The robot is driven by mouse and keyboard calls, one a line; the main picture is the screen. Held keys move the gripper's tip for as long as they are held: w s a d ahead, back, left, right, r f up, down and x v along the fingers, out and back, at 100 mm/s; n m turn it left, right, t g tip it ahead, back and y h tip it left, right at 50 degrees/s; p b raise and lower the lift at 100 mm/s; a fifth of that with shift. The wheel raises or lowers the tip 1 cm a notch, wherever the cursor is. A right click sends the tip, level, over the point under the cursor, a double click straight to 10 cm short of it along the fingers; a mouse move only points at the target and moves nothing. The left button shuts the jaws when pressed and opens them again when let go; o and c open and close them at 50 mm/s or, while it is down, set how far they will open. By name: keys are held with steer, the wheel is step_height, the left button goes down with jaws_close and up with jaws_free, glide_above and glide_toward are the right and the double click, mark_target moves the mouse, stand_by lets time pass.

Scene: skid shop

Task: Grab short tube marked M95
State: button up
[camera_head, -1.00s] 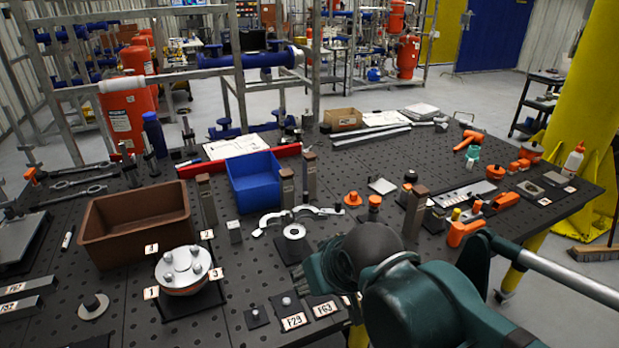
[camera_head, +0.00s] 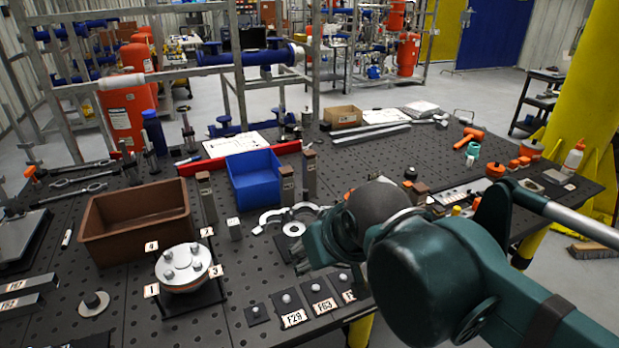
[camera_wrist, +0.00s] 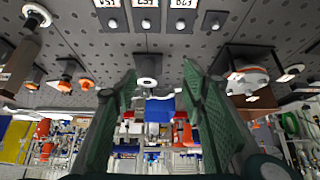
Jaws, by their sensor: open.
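Several upright square tubes stand on the black perforated table: a left tube (camera_head: 206,197), a middle tube (camera_head: 287,186) and a taller tube (camera_head: 310,172). A short block (camera_head: 234,229) with a pale tag stands near the left tube. Their markings are too small to read, so I cannot tell which is M95. Another brown-topped tube (camera_head: 415,192) is partly hidden behind my arm. My gripper (camera_wrist: 160,72) is open and empty in the wrist view, its green fingers spread. In the head view my arm largely hides it, above the table's front middle.
A brown bin (camera_head: 135,222), blue bin (camera_head: 254,178) and bolted flange (camera_head: 184,267) stand left of my arm. Tagged plates (camera_head: 319,297) lie at the front edge. A pale ring (camera_head: 293,229) and curved clamp pieces lie beside my gripper. Orange tools lie right.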

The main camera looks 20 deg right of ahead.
steer(key=w+d+r+n+g+h+p, duration=0.1)
steer(key=w+d+r+n+p, duration=0.15)
steer(key=w+r, duration=0.35)
steer(key=w+d+r+n+g+p, duration=0.1)
steer(key=w+d+r+n+p, duration=0.2)
steer(key=w, duration=0.4)
steer(key=n+g+h+p, duration=0.3)
steer(key=n+g+p, duration=0.2)
steer(key=n+p, duration=0.85)
glide_above(308, 153)
steer(key=shift+m, duration=0.3)
step_height(308, 153, down, 7)
steer(key=shift+f, duration=0.1)
steer(key=shift+h, duration=0.3)
step_height(308, 153, down, 4)
steer(key=shift+w+f, duration=0.1)
steer(key=shift+f, duration=0.6)
steer(key=shift+x, duration=1.3)
